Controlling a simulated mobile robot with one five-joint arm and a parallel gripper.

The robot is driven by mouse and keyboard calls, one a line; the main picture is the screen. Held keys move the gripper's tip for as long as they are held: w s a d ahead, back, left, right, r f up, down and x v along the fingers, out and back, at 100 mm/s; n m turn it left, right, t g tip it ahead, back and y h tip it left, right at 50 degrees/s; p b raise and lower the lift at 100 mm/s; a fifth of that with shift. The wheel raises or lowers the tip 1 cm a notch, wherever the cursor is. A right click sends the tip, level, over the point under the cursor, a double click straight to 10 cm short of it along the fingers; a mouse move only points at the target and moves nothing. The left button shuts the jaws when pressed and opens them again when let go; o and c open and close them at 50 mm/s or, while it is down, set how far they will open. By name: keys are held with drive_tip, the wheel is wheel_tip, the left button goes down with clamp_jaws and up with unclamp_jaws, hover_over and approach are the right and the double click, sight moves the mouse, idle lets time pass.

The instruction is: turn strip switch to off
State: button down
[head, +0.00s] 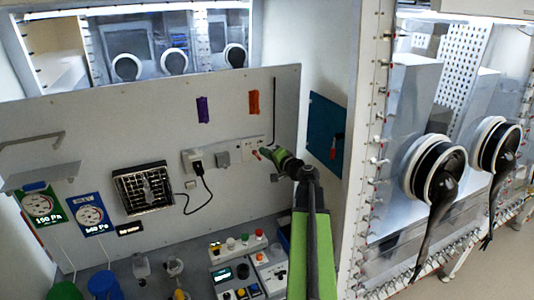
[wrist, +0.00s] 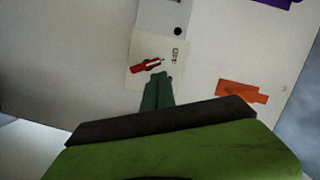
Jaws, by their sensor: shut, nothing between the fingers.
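A power strip (head: 224,157) is fixed across the back panel. The strip's red switch (head: 256,155) is at its right end, close to my gripper (head: 265,152). In the wrist view the red switch (wrist: 147,66) lies slantwise on a white plate (wrist: 160,45), with small dark lettering beside it that I cannot read surely. My gripper (wrist: 157,82) is shut and empty, its dark green fingertips just below the switch in that view. I cannot tell whether they touch the switch or plate.
A black plug (head: 197,164) with a hanging cord sits in the strip. Orange tape (head: 253,102) and purple tape (head: 203,110) are on the panel above. Control boxes with buttons (head: 238,244) stand on the bench below. A blue-green panel (head: 326,135) is on the right wall.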

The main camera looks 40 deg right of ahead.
drive_tip(key=s+d+r+p, duration=0.1)
drive_tip(key=s+r+p, duration=0.1)
drive_tip(key=s, duration=0.9)
drive_tip(key=shift+d+r, duration=0.4)
drive_tip(key=shift+r, duration=0.1)
